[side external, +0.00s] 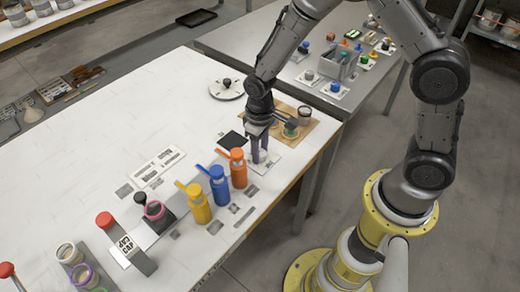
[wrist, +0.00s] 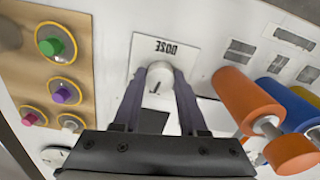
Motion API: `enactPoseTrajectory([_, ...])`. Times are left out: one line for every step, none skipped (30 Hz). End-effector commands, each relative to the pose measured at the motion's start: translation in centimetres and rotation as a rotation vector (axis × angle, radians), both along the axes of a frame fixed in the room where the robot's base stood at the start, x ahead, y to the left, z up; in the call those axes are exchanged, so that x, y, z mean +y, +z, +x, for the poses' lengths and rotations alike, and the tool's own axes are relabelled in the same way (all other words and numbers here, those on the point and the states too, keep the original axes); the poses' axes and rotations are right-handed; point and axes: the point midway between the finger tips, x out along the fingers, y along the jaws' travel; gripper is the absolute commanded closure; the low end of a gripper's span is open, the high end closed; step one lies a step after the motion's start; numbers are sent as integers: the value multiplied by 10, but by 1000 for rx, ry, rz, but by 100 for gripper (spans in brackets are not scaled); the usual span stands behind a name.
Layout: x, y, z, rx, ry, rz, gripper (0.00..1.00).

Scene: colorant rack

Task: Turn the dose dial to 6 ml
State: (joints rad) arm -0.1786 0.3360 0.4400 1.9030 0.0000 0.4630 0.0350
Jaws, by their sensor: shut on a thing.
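The dose dial is a white round knob (wrist: 160,76) on a white plate (wrist: 143,50) marked DOSE, which reads upside down in the wrist view. A short dark mark shows on the knob's near side; no ml numbers are readable. My gripper (wrist: 158,88) has its two dark fingers on either side of the knob, shut on it. In the side external view my gripper (side external: 259,150) points straight down onto the dial plate (side external: 266,163), and the fingers hide most of the knob.
Orange (side external: 238,168), blue (side external: 219,186) and yellow (side external: 197,205) bottles stand close to the dial, the orange one nearest. A wooden board with coloured knobs (wrist: 88,18) lies on the other side. A white disc with a black knob (side external: 227,88) sits farther back.

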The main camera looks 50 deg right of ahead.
Motion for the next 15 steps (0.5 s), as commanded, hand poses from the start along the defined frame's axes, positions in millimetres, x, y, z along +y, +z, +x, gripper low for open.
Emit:
enactPoseTrajectory([0,1,0,-2,-45,0,100])
enactPoseTrajectory([0,1,1,-3,-74,0,100])
enactPoseTrajectory([0,1,1,-2,-112,0,100])
enactPoseTrajectory([0,1,1,-2,-140,0,100])
enactPoseTrajectory([0,1,0,-2,-169,0,100])
enactPoseTrajectory([0,1,0,-2,-207,0,100])
enactPoseTrajectory([0,1,1,-2,-235,0,100])
enactPoseTrajectory([0,1,0,-1,-264,0,100])
enactPoseTrajectory([0,1,0,-1,-302,0,100])
enactPoseTrajectory([0,1,0,-1,-330,0,100])
enactPoseTrajectory([0,1,0,-2,-359,0,100])
enactPoseTrajectory([0,2,1,-2,-397,0,100])
enactPoseTrajectory([0,2,1,-2,-424,1,100])
enactPoseTrajectory([0,2,1,-2,-452,1,100])
enactPoseTrajectory([0,2,1,-2,-488,1,100])
